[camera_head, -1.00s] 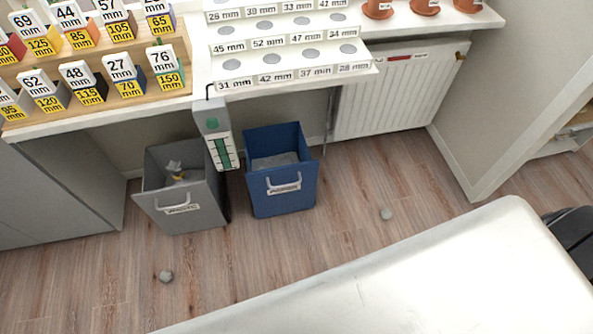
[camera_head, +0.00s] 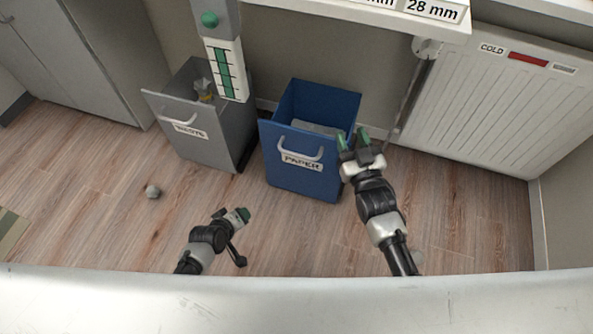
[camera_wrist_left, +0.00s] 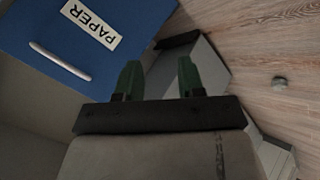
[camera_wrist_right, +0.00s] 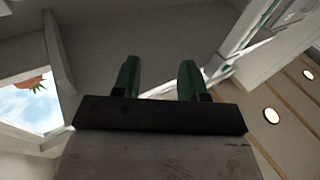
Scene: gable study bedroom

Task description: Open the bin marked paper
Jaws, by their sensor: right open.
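The blue paper bin (camera_head: 300,178) stands on the floor under the counter. Its top shows open, with grey contents inside. Its front has a white handle (camera_head: 300,151) and a PAPER label (camera_head: 301,162); the label (camera_wrist_left: 91,25) and handle (camera_wrist_left: 60,61) also show in the left wrist view. My left gripper (camera_head: 245,215) is low in front of the bin, open and empty, apart from the handle. My right gripper (camera_head: 355,138) is open and empty at the bin's right edge; whether it touches is unclear. The right wrist view faces upward and shows no bin.
A grey waste bin (camera_head: 215,140) stands left of the paper bin. A white radiator (camera_head: 470,110) is at right. A small grey ball (camera_head: 153,191) lies on the wooden floor.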

